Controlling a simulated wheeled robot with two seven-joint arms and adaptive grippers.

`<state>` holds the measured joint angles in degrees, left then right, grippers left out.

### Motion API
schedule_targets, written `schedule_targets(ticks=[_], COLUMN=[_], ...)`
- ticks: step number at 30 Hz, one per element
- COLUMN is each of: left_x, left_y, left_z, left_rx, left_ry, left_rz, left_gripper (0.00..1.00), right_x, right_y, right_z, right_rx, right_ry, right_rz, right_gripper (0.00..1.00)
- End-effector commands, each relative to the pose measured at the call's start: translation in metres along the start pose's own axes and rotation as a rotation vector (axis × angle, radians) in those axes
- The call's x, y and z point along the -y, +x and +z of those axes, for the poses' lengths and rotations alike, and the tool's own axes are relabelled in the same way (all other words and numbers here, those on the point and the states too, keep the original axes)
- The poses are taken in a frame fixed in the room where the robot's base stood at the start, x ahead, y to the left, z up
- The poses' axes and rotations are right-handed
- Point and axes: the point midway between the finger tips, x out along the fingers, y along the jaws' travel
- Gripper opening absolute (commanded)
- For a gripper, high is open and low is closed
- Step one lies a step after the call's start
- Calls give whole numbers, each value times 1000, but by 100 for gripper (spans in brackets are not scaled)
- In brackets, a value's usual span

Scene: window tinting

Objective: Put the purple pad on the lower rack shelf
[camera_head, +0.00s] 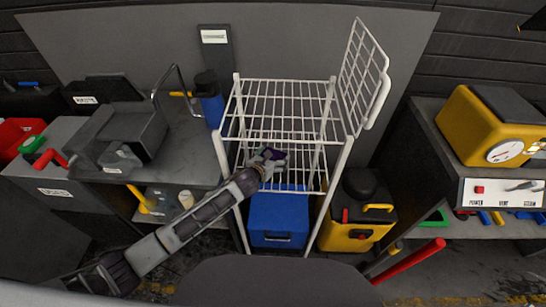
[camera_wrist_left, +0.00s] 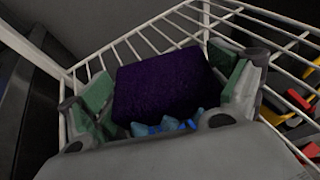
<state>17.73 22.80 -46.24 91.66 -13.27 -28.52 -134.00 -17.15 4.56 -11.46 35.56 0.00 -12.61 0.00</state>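The purple pad (camera_wrist_left: 165,85) sits between the two fingers of my left gripper (camera_wrist_left: 168,92) in the left wrist view, with a finger close against each side. In the head view only a small purple patch of it shows at my left gripper (camera_head: 268,157). The gripper reaches into the white wire rack (camera_head: 236,103), below its upper shelf and at about the level of the lower rack shelf (camera_head: 312,181). The arm hides part of that shelf, and I cannot tell whether the pad touches it. My right gripper is not in view.
White rack posts flank my arm.

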Motion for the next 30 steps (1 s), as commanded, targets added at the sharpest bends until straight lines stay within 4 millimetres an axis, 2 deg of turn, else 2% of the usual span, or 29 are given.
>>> schedule_targets(ticks=[17,23,30], left_x=[0,-1,-1], left_y=[-2,-12,-33], left_z=[3,2,2], left_rx=[0,0,-1], left_ry=[0,2,2], left_rz=[1,1,1], left_gripper=[100,100,100], right_x=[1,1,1], right_y=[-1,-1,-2], right_z=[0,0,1], right_rx=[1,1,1], right_ry=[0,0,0], right_rz=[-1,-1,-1], right_gripper=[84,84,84])
